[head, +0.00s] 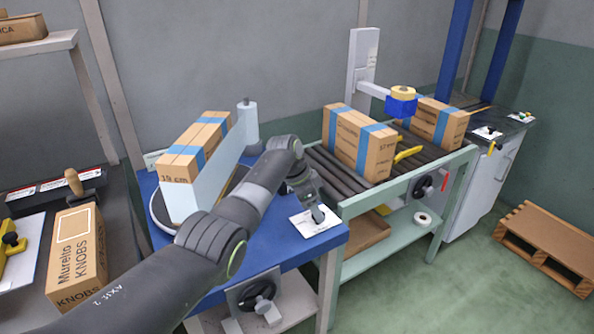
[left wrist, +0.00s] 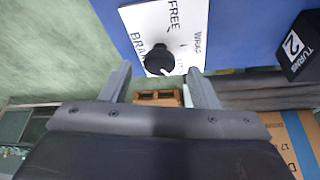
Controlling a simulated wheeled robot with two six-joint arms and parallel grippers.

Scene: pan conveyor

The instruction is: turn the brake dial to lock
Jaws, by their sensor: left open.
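The brake dial is a black round knob (left wrist: 160,58) on a white label plate (left wrist: 140,18) on the blue table. In the left wrist view the plate reads FREE at the top, WRAP at the right and part of BRAKE at the left. A small white mark shows on the knob's lower right edge. Other lettering there is too small or covered to read. In the head view the plate (head: 305,228) lies at the blue table's right corner. My left gripper (left wrist: 159,70) is open, its fingers apart on either side of the knob; contact cannot be told.
A boxed stack with blue tape (head: 183,165) stands on the blue table (head: 280,245) behind my left arm. A roller conveyor (head: 335,176) with taped cartons is to the right. A black handwheel (head: 257,296) is on the table's front. A pallet (head: 545,240) lies on the floor.

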